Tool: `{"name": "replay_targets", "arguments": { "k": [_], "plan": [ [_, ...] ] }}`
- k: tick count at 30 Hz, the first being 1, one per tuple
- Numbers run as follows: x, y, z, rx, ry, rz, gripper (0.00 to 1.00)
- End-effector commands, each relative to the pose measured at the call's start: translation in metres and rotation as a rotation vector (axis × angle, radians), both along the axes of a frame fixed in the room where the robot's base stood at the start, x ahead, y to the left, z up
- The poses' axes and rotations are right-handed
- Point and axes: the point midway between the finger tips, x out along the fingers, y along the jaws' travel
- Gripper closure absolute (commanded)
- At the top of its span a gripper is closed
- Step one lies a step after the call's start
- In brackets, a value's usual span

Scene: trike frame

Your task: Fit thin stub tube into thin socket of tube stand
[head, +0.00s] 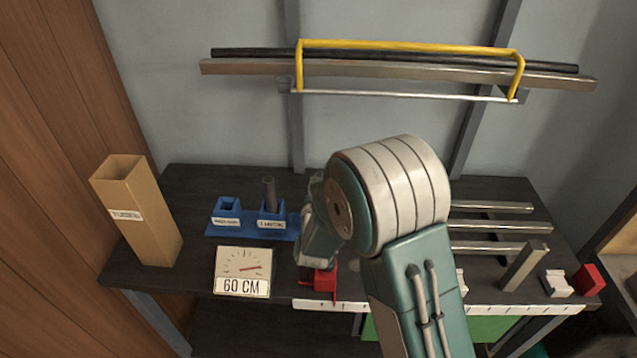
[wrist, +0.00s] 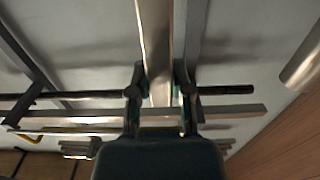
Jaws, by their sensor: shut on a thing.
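My gripper (wrist: 160,92) is shut on a slim, shiny metal tube, taken as the thin stub tube (wrist: 155,45). The tube runs up the wrist view between the two fingers; its far end is out of frame. In the head view my arm hides the fingertips and the tube. My wrist there is just right of the blue tube stand (head: 243,231), above the table's front half. The stand has a left socket (head: 228,208) with an empty square opening, and a right socket (head: 272,211) with a dark round tube (head: 269,190) upright in it. Their labels are too small to read surely.
A tall cardboard box (head: 150,230) stands left of the stand. A 60 CM gauge sign (head: 243,272) is in front of it. A red clamp (head: 320,283) sits below my wrist. Metal tubes (head: 500,227) lie at right beside an upright square tube (head: 523,267). A wall rack (head: 410,46) holds long tubes.

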Motion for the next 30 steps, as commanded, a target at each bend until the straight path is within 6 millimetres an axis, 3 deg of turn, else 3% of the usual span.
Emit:
{"name": "replay_targets", "arguments": {
  "k": [26,27,29,30],
  "plan": [
    [0.0,0.0,-0.019,0.0,0.0,0.0,1.0],
    [0.0,0.0,-0.019,0.0,0.0,0.0,0.64],
    [0.0,0.0,-0.019,0.0,-0.001,0.0,0.38],
    [0.0,0.0,-0.019,0.0,-0.001,0.0,0.33]
  ]
}}
